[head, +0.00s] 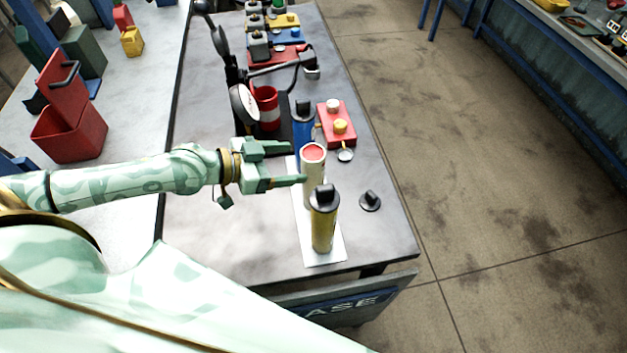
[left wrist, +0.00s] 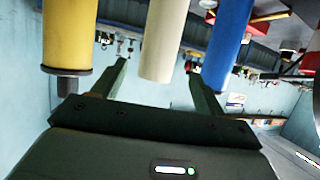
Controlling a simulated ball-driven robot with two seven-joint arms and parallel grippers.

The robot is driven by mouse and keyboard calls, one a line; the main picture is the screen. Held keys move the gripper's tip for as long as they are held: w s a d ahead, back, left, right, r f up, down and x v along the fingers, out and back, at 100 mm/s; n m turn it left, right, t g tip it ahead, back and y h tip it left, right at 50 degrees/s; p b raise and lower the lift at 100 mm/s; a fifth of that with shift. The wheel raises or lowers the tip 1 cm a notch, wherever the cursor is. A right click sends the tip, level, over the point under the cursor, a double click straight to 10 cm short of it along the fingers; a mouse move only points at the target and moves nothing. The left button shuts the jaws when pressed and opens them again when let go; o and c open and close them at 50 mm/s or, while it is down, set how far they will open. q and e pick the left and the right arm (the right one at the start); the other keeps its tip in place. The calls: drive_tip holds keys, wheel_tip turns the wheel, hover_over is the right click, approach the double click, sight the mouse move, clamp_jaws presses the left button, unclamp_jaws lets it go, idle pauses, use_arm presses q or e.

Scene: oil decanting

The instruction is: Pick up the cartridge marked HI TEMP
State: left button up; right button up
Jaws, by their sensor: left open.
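Three upright cartridges stand in a row on a white mat (head: 328,250). The nearest cartridge is yellow (head: 323,233) with a black cap, the middle one is cream (head: 313,186) with a red top, and the far one is blue (head: 300,128) with a black cap. I cannot read HI TEMP on any of them. My left gripper (head: 297,165) is open and empty, at the left side of the cream cartridge. In the left wrist view, the cream cartridge (left wrist: 164,40) appears between the fingers, with yellow (left wrist: 68,35) and blue (left wrist: 229,40) outside them.
A loose black cap (head: 370,201) and a small round metal piece (head: 345,155) lie right of the row. A red block with knobs (head: 337,128) is beyond. The front left tabletop is clear.

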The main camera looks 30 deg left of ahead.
sight(313, 180)
use_arm(q)
drive_tip(key=x, duration=0.6)
drive_tip(key=shift+w+d+f, duration=0.1)
drive_tip(key=shift+d+f, duration=0.15)
drive_tip(key=shift+f, duration=0.2)
clamp_jaws()
